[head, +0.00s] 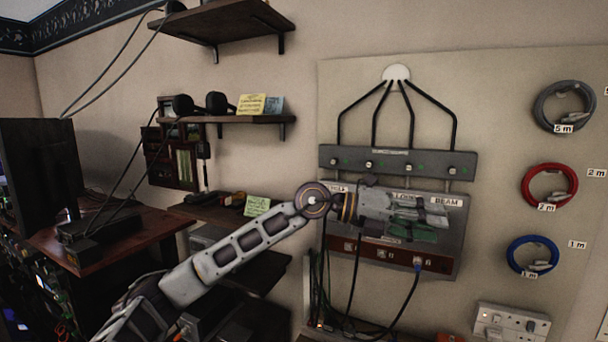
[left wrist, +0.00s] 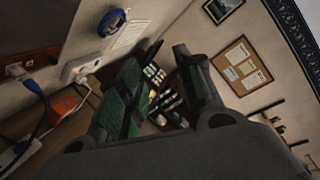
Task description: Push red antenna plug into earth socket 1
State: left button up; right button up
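My left arm reaches from the lower left to the wall panel (head: 452,215). In the head view my left gripper (head: 428,222) is in front of this panel, covering part of its middle and labels. Its green-padded fingers are apart in the left wrist view (left wrist: 160,95), with nothing seen held between them. A dark red socket strip (head: 388,254) runs along the panel's bottom; a blue plug (head: 417,265) is in its right part. A grey bar (head: 397,163) with several round sockets sits above. I cannot pick out the red antenna plug or read which socket is earth socket 1.
Grey, red (head: 549,186) and blue (head: 532,256) cable coils hang at the right. A white power outlet (head: 511,326) is below them. Dark cables hang below the panel. Shelves (head: 235,119) and a desk with a monitor (head: 40,180) stand at the left.

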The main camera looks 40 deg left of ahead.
pick_arm(q)
jog(key=s+a+r+n+t+y, duration=0.1)
jog(key=a+r+n+y, duration=0.2)
jog(key=a+y, duration=0.75)
jog(key=s+a+r+n+t+y, duration=0.1)
jog(key=a+r+n+y, duration=0.15)
jog(key=a, duration=1.55)
jog(key=shift+m+y, duration=0.25)
jog(key=shift+y, duration=0.05)
jog(key=p+x, duration=0.1)
jog(key=x, duration=1.2)
jog(key=shift+w+r, duration=0.15)
jog(key=shift+w, duration=0.1)
jog(key=shift+d, duration=0.1)
pick_arm(e)
jog(key=shift+s+a+r, duration=0.15)
jog(key=shift+a+r, duration=0.05)
jog(key=shift+a, duration=0.35)
jog(key=shift+s+a+r, duration=0.1)
jog(key=shift+a+r, duration=0.1)
jog(key=shift+a, duration=0.35)
